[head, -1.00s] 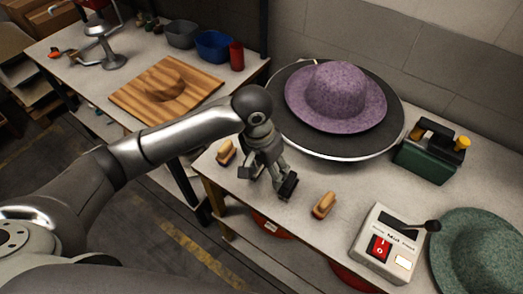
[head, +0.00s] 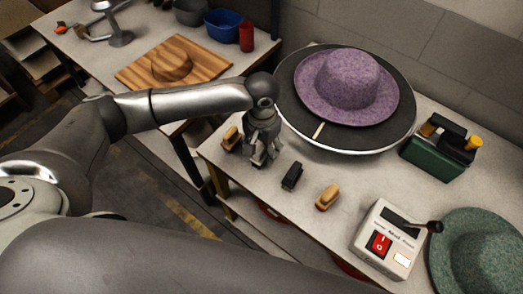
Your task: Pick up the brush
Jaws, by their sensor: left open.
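Three small brushes lie in a row on the table. A tan wooden brush (head: 230,138) is at the left, a black brush (head: 292,176) in the middle, and another tan wooden brush (head: 328,197) at the right. My left gripper (head: 259,163) is open and empty, fingers pointing down, between the left tan brush and the black one. It appears apart from both; its height over the table is hard to judge. My right gripper is not in view.
A round dark turntable (head: 298,108) carrying a purple felt hat (head: 347,78) stands behind the gripper. A switch box (head: 387,240), green toolbox (head: 437,152) and green hat (head: 485,255) are at the right. A second table with a wooden board (head: 210,62) is at the left.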

